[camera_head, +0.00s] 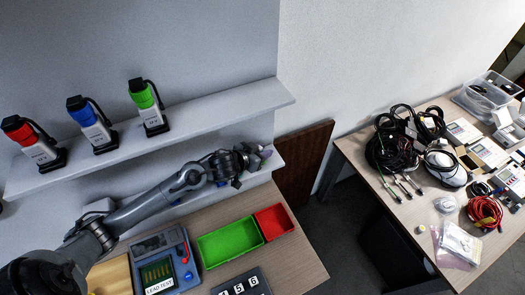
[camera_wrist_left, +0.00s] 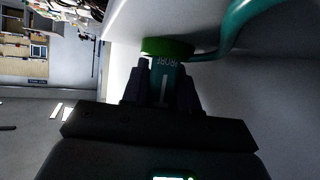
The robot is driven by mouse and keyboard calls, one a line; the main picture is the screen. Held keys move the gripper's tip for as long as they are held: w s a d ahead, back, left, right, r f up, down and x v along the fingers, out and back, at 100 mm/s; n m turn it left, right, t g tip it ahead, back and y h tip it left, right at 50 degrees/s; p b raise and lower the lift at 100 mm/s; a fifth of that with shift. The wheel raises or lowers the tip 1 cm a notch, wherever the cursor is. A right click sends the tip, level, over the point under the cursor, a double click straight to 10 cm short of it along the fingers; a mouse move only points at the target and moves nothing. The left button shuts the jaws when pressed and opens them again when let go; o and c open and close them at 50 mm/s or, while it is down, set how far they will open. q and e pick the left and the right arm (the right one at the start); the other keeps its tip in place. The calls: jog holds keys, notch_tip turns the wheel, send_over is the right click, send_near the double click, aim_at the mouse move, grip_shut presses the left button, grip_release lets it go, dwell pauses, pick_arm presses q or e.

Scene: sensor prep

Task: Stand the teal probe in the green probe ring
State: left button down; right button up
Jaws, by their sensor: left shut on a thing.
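My left gripper (camera_head: 240,166) is at the lower wall shelf, right of centre in the head view. In the left wrist view its two dark fingers (camera_wrist_left: 162,82) are shut on the teal probe (camera_wrist_left: 168,70), one on each side of its lettered body. The green probe ring (camera_wrist_left: 167,47) shows at the far end of the probe, against a white surface. The probe's end meets the ring there; I cannot tell how deep it sits. A teal cable (camera_wrist_left: 235,30) curves off beside the ring. In the head view the gripper hides the probe and ring. My right gripper is not in view.
Red (camera_head: 33,143), blue (camera_head: 91,125) and green (camera_head: 147,107) topped devices stand on the upper shelf (camera_head: 215,110). Below are a lead tester (camera_head: 160,263), a green tray (camera_head: 230,243) and a red tray (camera_head: 274,221). A cluttered table (camera_head: 375,165) is at right.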

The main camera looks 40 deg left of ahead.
pick_arm(q)
jog(key=c, duration=1.1)
grip_release()
jog(key=shift+f, duration=0.1)
jog(key=shift+c, duration=0.2)
jog(key=shift+r, duration=0.25)
jog(key=v, duration=1.2)
jog(key=shift+f+p, duration=0.1)
jog(key=shift+p, duration=0.2)
